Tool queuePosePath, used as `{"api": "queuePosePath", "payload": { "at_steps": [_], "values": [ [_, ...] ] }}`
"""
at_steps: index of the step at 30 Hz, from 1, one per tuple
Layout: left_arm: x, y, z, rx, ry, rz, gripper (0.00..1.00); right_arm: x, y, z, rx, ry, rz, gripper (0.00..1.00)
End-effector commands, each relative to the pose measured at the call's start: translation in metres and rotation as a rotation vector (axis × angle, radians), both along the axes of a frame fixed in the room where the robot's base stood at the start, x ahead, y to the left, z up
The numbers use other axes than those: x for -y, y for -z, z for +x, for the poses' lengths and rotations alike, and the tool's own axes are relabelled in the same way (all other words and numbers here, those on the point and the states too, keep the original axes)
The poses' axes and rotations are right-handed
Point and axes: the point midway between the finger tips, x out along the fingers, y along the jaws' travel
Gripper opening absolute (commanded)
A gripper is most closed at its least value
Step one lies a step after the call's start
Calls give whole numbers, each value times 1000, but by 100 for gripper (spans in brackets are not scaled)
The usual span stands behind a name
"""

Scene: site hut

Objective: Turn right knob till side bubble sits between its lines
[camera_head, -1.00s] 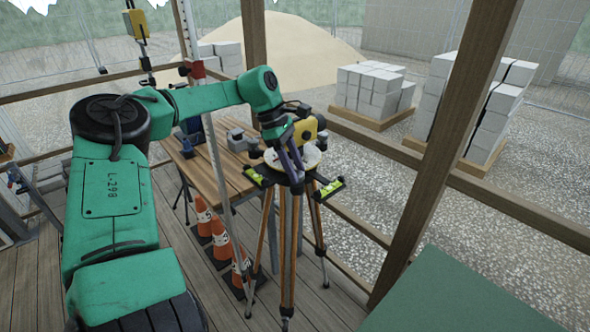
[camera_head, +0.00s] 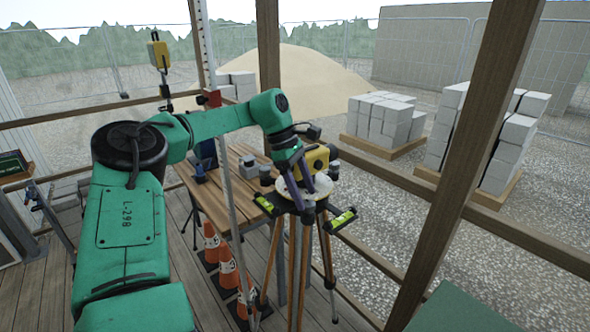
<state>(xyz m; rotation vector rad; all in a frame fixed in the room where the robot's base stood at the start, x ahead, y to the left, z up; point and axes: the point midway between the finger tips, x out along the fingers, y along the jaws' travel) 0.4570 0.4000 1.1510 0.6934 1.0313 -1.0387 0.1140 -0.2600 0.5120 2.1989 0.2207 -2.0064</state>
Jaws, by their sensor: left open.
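A yellow levelling instrument (camera_head: 318,158) sits on a pale round plate (camera_head: 319,186) on top of a wooden tripod (camera_head: 273,262). A dark knob (camera_head: 334,169) shows at its right, and another dark knob (camera_head: 266,175) at its left. Two green bubble vials stick out below the plate, one at left (camera_head: 264,204) and the side one at right (camera_head: 342,218). The bubbles are too small to read against their lines. My left gripper (camera_head: 304,180) is open and points down over the plate, in front of the instrument; I cannot tell whether it touches anything. My right gripper is out of view.
A wooden table (camera_head: 214,199) with tools stands behind the tripod at left. Several orange cones (camera_head: 228,267) stand on the floor near its legs. A wooden post (camera_head: 468,150) and rail (camera_head: 512,234) stand to the right. Grey blocks (camera_head: 383,118) lie outside.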

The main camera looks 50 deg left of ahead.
Motion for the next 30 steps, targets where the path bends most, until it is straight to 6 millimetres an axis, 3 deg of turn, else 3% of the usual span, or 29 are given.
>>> {"api": "queuePosePath", "payload": {
  "at_steps": [5,13,18,30],
  "values": [
    [-17,-41,-6,4,-3,4,74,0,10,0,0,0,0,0],
    [-41,-106,-16,-2,-3,4,74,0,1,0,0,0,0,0],
    [-45,-117,-18,-2,0,2,74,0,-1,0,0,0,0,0],
    [-45,-116,-18,-1,0,1,74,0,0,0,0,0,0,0]
  ]
}}
